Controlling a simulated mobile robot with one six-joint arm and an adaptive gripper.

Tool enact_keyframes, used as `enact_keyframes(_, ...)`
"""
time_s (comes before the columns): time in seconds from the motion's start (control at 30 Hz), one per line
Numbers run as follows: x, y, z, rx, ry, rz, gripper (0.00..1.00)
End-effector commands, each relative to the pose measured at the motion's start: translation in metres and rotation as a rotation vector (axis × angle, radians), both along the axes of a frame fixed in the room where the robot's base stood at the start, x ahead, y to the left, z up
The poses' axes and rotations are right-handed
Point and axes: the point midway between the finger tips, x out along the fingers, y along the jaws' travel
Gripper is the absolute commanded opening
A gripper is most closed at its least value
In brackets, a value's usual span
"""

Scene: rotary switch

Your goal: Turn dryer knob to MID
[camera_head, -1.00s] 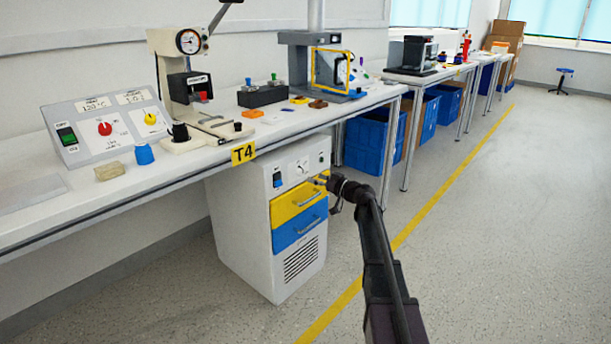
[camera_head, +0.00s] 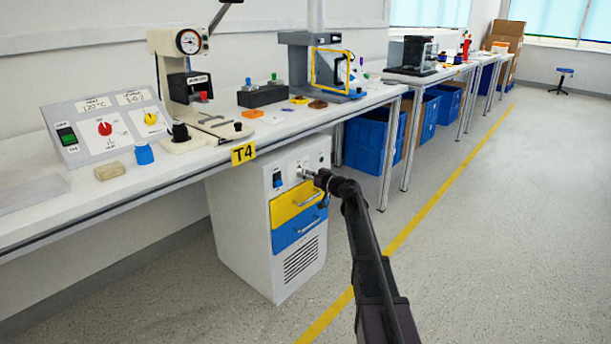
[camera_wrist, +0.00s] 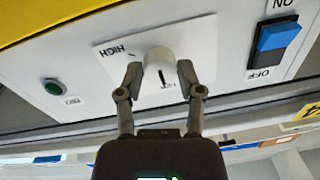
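The dryer is a white cabinet (camera_head: 248,235) under the bench, with a yellow and a blue drawer. Its round white knob (camera_wrist: 158,62) shows upside down in the wrist view, with a dark pointer line running downward in the picture. A label reading HIGH (camera_wrist: 114,51) lies to its upper left; another label below the knob is too small and partly covered to read. My gripper (camera_wrist: 160,76) has one fingertip on each side of the knob, very close to it. Whether both fingertips press on it cannot be told. In the head view my gripper (camera_head: 309,174) is at the panel and hides the knob.
A blue ON/OFF rocker switch (camera_wrist: 278,40) and a green button (camera_wrist: 53,87) sit on the same panel, either side of the knob. The bench edge with the T4 label (camera_head: 243,153) overhangs the dryer. The floor to the right is clear.

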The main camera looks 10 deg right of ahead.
Motion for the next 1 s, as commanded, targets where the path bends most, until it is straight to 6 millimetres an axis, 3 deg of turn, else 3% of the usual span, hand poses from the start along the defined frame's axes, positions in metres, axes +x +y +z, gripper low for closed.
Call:
enact_keyframes(0.03,0.0000,-0.0001,0.0000,0.000,0.000,0.000,0.18)
enact_keyframes(0.1,0.0001,-0.0001,0.0000,0.000,0.000,0.000,0.00)
enact_keyframes(0.57,0.0007,0.0002,-0.0001,0.043,0.031,-0.001,0.00)
enact_keyframes(1.0,0.0008,0.0009,-0.0003,0.282,0.205,0.000,0.00)
